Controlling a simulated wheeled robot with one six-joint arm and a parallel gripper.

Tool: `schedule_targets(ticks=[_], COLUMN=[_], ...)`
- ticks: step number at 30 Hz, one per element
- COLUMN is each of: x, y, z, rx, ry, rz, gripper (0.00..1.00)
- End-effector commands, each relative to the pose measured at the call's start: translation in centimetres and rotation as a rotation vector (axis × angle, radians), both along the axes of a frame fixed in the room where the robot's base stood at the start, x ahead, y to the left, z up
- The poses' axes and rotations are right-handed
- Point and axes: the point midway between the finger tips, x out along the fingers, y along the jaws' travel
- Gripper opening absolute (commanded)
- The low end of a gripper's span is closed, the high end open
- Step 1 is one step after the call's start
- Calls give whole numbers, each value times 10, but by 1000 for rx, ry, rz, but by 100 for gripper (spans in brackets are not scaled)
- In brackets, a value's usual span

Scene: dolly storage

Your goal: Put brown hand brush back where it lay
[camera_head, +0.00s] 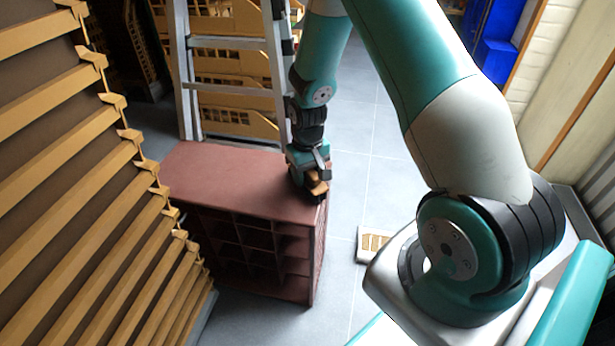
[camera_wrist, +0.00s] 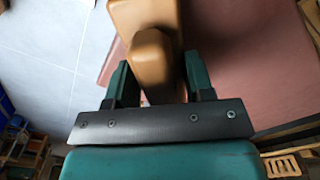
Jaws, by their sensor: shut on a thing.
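The brown hand brush (camera_wrist: 149,60) is between the two green fingers of my gripper (camera_wrist: 157,78) in the wrist view. Its rounded tan end points toward the gripper's palm, and its wider part runs out of the top of the picture. In the head view my gripper (camera_head: 318,180) is over the right end of the red-brown cabinet (camera_head: 225,180), with the brush (camera_head: 317,186) showing as a small tan piece at its tip. The cabinet top also shows in the wrist view (camera_wrist: 235,60). I cannot tell whether the brush touches the cabinet top.
The rest of the cabinet top is bare. A grey ladder (camera_head: 232,85) stands behind it, before shelves of tan crates (camera_head: 225,121). A rack with tan slats (camera_head: 85,190) is at the left. A small tan crate (camera_head: 373,242) lies on the grey floor (camera_head: 345,255).

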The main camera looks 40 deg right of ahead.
Motion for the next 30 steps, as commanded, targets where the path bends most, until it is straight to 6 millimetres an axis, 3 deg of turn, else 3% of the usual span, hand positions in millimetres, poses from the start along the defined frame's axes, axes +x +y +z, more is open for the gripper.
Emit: schedule_targets(ticks=[11,12,15,25,30], x=[0,0,0,0,1], y=[0,0,0,0,0], z=[-7,-8,-7,-3,23], rx=[0,0,0,0,-1], ry=[-2,-2,-2,-2,-5], rz=[0,0,0,0,0], gripper=[22,51,74,74,74])
